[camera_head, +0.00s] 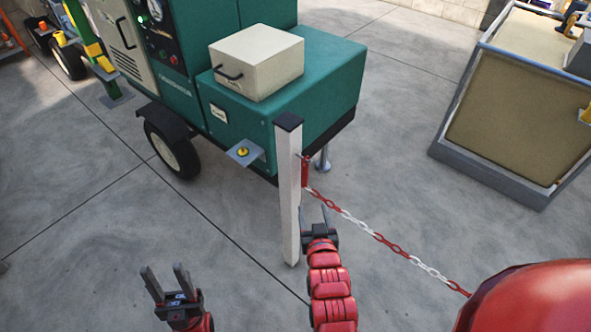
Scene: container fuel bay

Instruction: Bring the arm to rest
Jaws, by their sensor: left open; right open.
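My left gripper (167,284) is at the bottom left, fingers apart and empty, above the concrete floor. My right gripper (318,216) is on the red arm (330,285) at the bottom middle. Its dark fingers point up and away, spread apart, and I see nothing between them. It appears just right of a white post (289,200) with a dark cap; whether it touches the post I cannot tell. A red-and-white chain (385,243) runs from a red piece (305,171) on the post towards the lower right.
A green wheeled generator (325,85) with a cream box (257,62) and black handle stands behind the post. A tan-sided bin (515,115) stands at the right. A large red rounded shape (535,300) fills the lower right corner. Open concrete floor lies at the left.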

